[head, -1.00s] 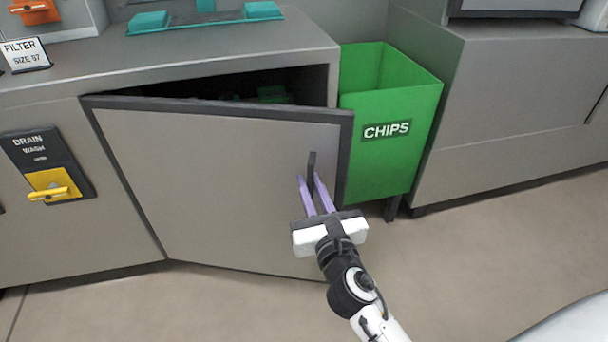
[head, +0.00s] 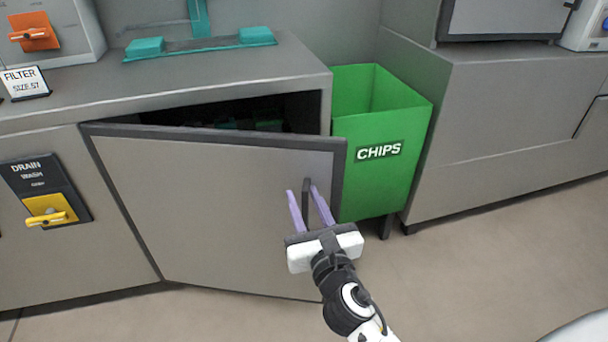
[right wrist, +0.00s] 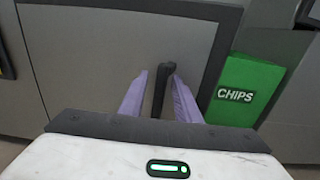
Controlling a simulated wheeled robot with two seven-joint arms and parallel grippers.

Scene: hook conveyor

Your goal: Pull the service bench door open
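The grey service bench door (head: 215,205) with a dark frame stands partly open, its free edge on the right swung out towards me. A dark gap shows above its top edge. A dark vertical handle (head: 306,194) is near the free edge; it also shows in the right wrist view (right wrist: 161,88). My right gripper (head: 304,192) is open, with its purple fingers on either side of the handle. In the right wrist view the fingers (right wrist: 159,76) stand apart with the handle between them; a gap shows beside it. My left gripper is not in view.
A green CHIPS bin (head: 380,178) stands close to the right of the door. A yellow drain lever (head: 47,217) is on the panel at left. The bench top (head: 180,85) bears a teal fixture (head: 200,44). The floor (head: 480,265) at front right is clear.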

